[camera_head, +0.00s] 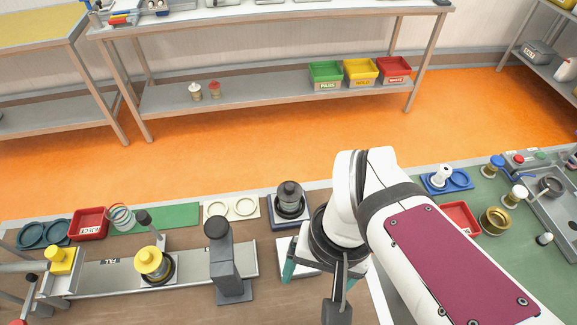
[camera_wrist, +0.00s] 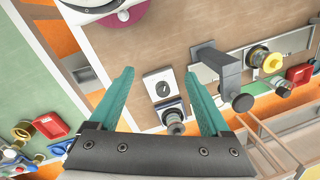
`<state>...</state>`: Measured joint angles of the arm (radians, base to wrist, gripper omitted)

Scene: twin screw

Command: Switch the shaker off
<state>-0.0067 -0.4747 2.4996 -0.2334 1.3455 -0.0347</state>
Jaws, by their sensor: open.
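A dark jar with a rounded grey top (camera_head: 289,195) stands on a square blue-grey base (camera_head: 291,222), which looks like the shaker. In the wrist view the jar (camera_wrist: 174,122) shows from above between my fingers. Beside it, a white plate or box (camera_wrist: 152,93) carries a small round black knob (camera_wrist: 165,87); its setting is too small to read. In the head view my arm partly covers this white plate (camera_head: 285,246). My gripper (camera_wrist: 160,73) is open and empty, its teal fingers spread either side of the plate in the wrist view. Contact cannot be told.
A dark grey post (camera_head: 222,262) stands left of the plate, beside a rail with a yellow-capped part (camera_head: 151,262). A red tray (camera_head: 461,217) is right of my arm.

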